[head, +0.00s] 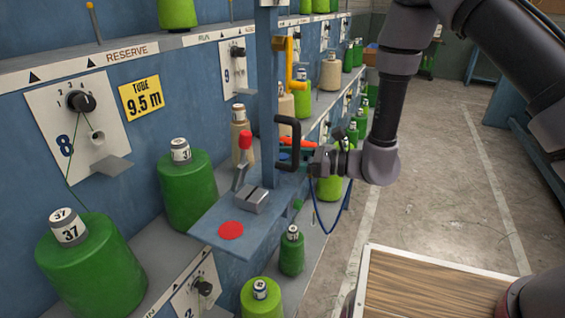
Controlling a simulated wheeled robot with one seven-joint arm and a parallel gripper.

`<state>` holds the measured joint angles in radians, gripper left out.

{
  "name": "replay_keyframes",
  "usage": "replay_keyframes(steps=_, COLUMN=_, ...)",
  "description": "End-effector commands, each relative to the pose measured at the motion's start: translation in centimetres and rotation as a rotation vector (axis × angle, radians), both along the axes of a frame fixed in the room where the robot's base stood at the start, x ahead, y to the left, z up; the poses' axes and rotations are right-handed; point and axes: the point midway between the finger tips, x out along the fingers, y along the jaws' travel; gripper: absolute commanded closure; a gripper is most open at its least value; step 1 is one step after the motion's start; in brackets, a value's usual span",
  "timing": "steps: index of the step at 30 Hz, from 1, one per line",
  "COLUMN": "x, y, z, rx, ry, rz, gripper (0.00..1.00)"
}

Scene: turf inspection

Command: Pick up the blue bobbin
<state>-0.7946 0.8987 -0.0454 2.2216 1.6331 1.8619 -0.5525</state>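No bobbin that is clearly blue shows in the head view. A small blue patch (286,156) shows behind the blue post, too little of it to tell what it is. My gripper (313,163) is right of the post, beside a black handle (294,142) on it. Its fingertips are hidden or too small to make out, so I cannot tell if it is open or holds anything. Large green bobbins (90,268) and (187,192) with numbered white tops stand on the rack at left.
A blue bracket shelf (215,222) with a red disc, a metal block and a red-knobbed lever juts from the rack, below my gripper. Smaller green bobbins (291,252) stand lower. A wooden-topped tray (430,292) is at front right. The aisle floor (440,170) is clear.

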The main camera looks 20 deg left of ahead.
Motion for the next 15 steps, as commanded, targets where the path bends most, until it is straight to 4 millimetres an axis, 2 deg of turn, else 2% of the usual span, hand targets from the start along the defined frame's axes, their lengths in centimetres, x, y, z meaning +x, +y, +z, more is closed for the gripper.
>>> replay_keyframes(steps=2, x=0.01, y=-0.02, z=0.00, rx=0.000, ry=0.000, rz=0.000, gripper=0.26)
replay_keyframes(steps=6, x=0.01, y=-0.03, z=0.00, rx=0.000, ry=0.000, rz=0.000, gripper=0.79)
replay_keyframes(steps=8, x=0.01, y=-0.04, z=0.00, rx=0.000, ry=0.000, rz=0.000, gripper=1.00)
replay_keyframes(steps=15, x=0.01, y=-0.04, z=0.02, rx=0.000, ry=0.000, rz=0.000, gripper=1.00)
